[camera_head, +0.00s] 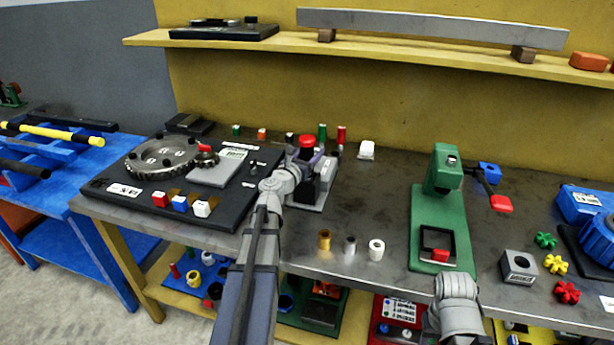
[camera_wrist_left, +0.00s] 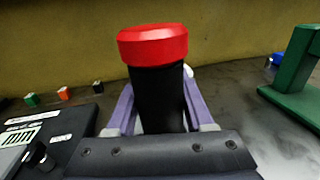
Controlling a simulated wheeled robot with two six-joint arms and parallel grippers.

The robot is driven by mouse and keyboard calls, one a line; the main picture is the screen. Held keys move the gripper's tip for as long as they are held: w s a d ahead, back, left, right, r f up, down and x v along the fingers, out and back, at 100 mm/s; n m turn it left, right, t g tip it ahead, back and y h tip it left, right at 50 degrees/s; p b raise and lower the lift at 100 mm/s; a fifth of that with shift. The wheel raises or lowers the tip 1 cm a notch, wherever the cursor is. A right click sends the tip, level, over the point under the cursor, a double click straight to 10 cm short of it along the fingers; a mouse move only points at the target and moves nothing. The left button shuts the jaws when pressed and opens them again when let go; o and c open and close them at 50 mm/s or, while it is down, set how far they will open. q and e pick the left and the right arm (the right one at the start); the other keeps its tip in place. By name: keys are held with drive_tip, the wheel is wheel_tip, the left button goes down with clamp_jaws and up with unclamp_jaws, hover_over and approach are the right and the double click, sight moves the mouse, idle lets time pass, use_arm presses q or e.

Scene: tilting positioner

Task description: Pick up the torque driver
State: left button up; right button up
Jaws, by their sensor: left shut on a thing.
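The torque driver has a red cap (camera_head: 307,141) on top of a black handle. In the left wrist view the driver (camera_wrist_left: 158,85) stands upright, large and central, between the two purple fingers. My left gripper (camera_head: 304,162) is shut on its black handle; the fingers touch it from both sides. The driver's lower end is hidden by the gripper body. It is over a grey stand (camera_head: 318,190) on the bench, and I cannot tell if it still touches the stand. Of my right arm only a grey wrist part shows at the bottom right; its gripper is out of sight.
A black board (camera_head: 225,212) with a gear disc (camera_head: 160,158) lies to the left. A green press (camera_head: 440,225) stands to the right. Several small red and green pieces stand behind the gripper. A yellow shelf (camera_head: 400,66) runs above.

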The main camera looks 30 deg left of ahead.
use_arm(q)
clamp_jaws()
drive_tip(key=shift+r, duration=0.1)
idle(0.6)
